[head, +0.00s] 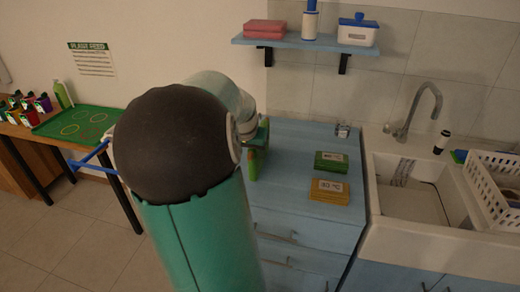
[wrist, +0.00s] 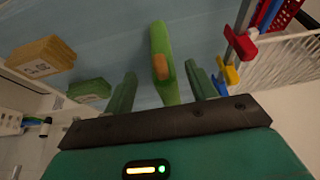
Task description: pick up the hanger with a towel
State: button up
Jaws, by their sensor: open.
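My gripper (wrist: 160,88) is open in the wrist view, its two dark green fingers spread apart. A long bright green thing (wrist: 161,45) with an orange patch lies between the fingers, with gaps on both sides. In the head view my gripper is mostly hidden behind my arm, over the left side of the blue counter, and a bright green piece (head: 253,167) shows just below it. I cannot tell whether this green thing is the hanger. No towel on a hanger shows clearly in either view.
The blue counter (head: 290,150) holds a green stack (head: 331,162) and a yellow stack (head: 329,191). A sink (head: 412,205) and white dish rack (head: 495,180) stand right. A blue shelf (head: 300,42) hangs above. In the wrist view, red, yellow and blue items (wrist: 240,45) sit near the right finger.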

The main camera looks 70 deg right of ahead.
jog(key=x, duration=0.5)
jog(key=shift+w+f, duration=0.2)
jog(key=shift+f, duration=0.15)
jog(key=shift+c, duration=0.5)
jog(key=c, duration=1.1)
grip_shut()
jog(key=shift+r, duration=0.15)
